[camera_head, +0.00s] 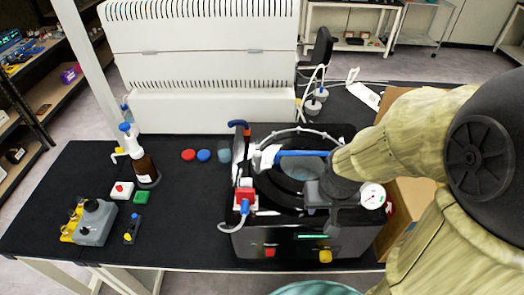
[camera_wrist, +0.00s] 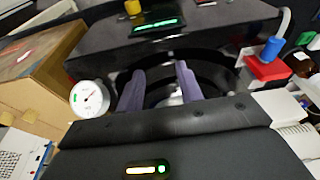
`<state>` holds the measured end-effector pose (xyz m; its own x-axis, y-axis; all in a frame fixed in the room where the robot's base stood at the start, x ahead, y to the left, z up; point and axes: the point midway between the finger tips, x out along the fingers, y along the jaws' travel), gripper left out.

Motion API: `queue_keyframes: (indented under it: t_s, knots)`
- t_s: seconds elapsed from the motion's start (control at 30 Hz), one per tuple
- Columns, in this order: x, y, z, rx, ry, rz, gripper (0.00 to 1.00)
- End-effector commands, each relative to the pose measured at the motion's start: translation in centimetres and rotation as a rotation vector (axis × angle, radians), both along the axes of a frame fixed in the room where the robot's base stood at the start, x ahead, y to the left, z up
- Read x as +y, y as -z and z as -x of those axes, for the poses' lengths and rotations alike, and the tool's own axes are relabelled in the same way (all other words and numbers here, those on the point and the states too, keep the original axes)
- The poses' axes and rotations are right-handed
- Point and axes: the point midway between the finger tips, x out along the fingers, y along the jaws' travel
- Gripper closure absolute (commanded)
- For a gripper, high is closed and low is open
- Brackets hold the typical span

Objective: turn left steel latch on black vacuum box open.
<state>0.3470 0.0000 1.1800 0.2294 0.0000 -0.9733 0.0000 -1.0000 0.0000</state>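The black vacuum box (camera_head: 290,243) stands on the dark table, with a round dark opening or ring on top and a lit green display on its front. It also fills the upper part of the wrist view (camera_wrist: 100,40). My gripper (camera_wrist: 160,88) is over the top of the box, its two purple-grey fingers apart, with the dark ring behind them. A small pale piece shows between the fingers; I cannot tell whether it is a latch or whether it is touched. I cannot make out the left steel latch clearly in either view; my arm covers part of the box top.
A round white gauge (camera_head: 372,196) is at the box's right side, beside a cardboard box (camera_head: 410,205). A red block with a blue top (camera_head: 245,197) is at its left edge. A brown bottle (camera_head: 144,168) and small items stand further left. A white ribbed unit (camera_head: 200,60) is behind.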

Motion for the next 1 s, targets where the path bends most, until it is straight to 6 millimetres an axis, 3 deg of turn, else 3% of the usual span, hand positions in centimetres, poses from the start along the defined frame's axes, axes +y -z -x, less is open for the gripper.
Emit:
queue_keyframes:
  t_s: [0.07,0.13,0.27,0.47,0.7,1.0]
  knots:
    - [0.0,0.0,0.0,0.000,0.000,0.000,0.64]
    - [0.0,0.0,0.0,0.000,0.001,0.000,0.55]
    - [0.3,-0.6,-1.0,0.004,0.015,-0.007,0.55]
    - [2.0,-3.2,-5.4,0.042,0.112,-0.038,0.55]
    - [6.0,-8.1,-12.1,0.114,0.293,-0.074,0.55]
    - [12.5,-14.5,-17.5,0.194,0.510,-0.081,0.55]
